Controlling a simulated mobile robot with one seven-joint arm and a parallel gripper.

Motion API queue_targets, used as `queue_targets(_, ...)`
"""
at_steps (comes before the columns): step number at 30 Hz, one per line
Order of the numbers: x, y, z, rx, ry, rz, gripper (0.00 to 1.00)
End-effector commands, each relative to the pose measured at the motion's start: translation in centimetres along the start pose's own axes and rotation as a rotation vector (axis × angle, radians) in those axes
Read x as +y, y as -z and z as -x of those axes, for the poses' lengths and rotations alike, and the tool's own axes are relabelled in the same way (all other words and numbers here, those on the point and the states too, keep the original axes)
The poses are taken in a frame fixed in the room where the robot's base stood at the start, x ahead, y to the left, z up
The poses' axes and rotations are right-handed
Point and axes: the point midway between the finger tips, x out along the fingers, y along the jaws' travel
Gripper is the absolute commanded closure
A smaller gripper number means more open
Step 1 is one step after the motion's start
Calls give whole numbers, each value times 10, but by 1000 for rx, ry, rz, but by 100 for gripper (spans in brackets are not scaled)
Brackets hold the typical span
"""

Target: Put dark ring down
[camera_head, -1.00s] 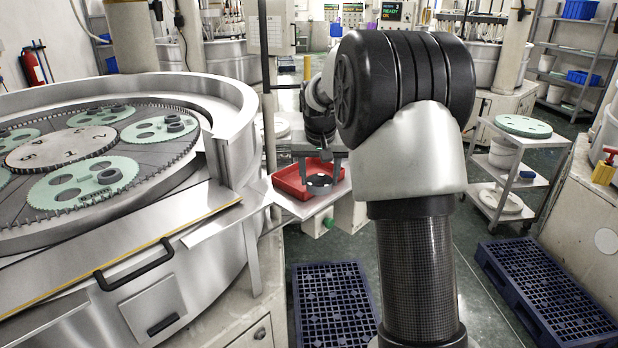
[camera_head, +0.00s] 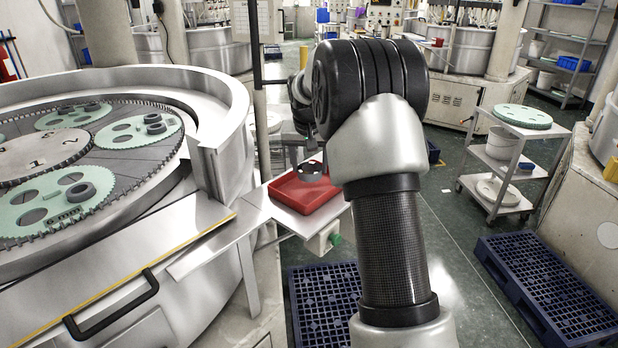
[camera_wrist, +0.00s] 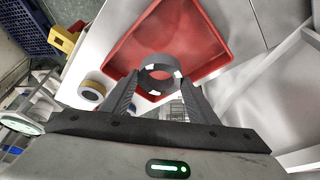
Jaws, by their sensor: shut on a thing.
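The dark ring (camera_head: 312,177) is held in my gripper (camera_head: 303,160), above the far right part of the red tray (camera_head: 292,200). In the wrist view the ring (camera_wrist: 165,86) sits between the two fingertips of my gripper (camera_wrist: 160,75), with its hole facing the camera. The fingers are shut on its outer sides. The red tray (camera_wrist: 208,25) shows behind and around the ring, and its visible floor is empty. I cannot tell how high the ring is above the tray floor.
The tray stands on a pale shelf (camera_head: 252,205) beside the large round lapping machine (camera_head: 215,120), whose raised steel rim is at the left. Grey rings (camera_head: 80,193) lie on its green discs. Blue pallets (camera_head: 325,305) lie on the floor. A trolley (camera_head: 530,140) stands right.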

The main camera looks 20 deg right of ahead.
Motion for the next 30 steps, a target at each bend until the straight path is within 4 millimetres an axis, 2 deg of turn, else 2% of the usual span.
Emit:
queue_targets(5, 0, -6, -13, 0, 0, -1, 73)
queue_targets(10, 0, -15, -35, -1, 1, -1, 73)
queue_targets(21, 0, -17, -41, 2, 1, -1, 73)
queue_targets(22, 0, -17, -41, 1, 1, -1, 44)
queue_targets(25, 0, -17, -40, 1, 1, -1, 28)
queue_targets(30, 0, -17, -40, 1, 1, -1, 27)
